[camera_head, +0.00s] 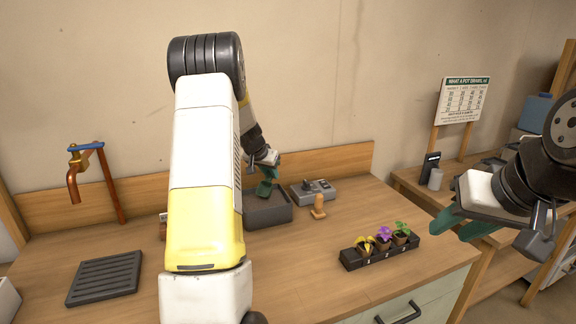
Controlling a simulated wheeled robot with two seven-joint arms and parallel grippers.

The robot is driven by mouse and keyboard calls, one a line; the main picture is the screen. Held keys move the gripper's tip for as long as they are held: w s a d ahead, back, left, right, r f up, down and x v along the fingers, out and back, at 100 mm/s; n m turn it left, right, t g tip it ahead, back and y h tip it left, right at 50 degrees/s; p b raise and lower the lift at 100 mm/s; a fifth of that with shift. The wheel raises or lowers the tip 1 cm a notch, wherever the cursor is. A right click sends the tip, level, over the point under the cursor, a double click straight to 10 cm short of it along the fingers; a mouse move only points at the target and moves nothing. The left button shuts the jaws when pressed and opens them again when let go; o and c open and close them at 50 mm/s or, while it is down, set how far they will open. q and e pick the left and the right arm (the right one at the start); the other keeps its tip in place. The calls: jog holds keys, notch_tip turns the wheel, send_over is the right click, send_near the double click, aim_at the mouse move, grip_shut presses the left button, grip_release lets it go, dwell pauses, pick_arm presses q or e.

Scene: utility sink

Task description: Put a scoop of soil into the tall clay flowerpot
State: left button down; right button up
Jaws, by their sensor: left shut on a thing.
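My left gripper (266,185) is over the dark grey tub (282,216), with its green fingers at the tub's far part. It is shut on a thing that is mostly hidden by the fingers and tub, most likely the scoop. I cannot make out soil in the tub. A small piece of reddish-brown clay (162,229) shows at the left edge of my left arm. The arm hides the rest, so I cannot tell whether it is the tall flowerpot. My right gripper (462,224) is open and empty, at the right above the counter's edge.
A black tray (352,263) holds yellow, purple and green plants. A tan peg-like object (318,207) and a grey box (313,193) stand right of the tub. A drain grate (104,278) and copper tap (74,178) are at left.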

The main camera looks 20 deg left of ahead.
aim_at(266, 185)
pick_arm(q)
jog(key=f, duration=0.2)
jog(key=s+f, duration=0.1)
jog(key=shift+s+f, duration=0.2)
jog(key=shift+f, duration=0.2)
jog(key=shift+s+f+g, duration=0.3)
jog(key=shift+s+g, duration=0.05)
jog(key=shift+g, duration=0.05)
jog(key=shift+s+f, duration=0.2)
jog(key=shift+s, duration=0.1)
jog(key=shift+s+f, duration=0.1)
jog(key=shift+f, duration=0.05)
jog(key=shift+w+a+r, duration=0.1)
jog(key=shift+r, duration=1.8)
jog(key=shift+w+r, duration=0.1)
jog(key=shift+r, duration=1.8)
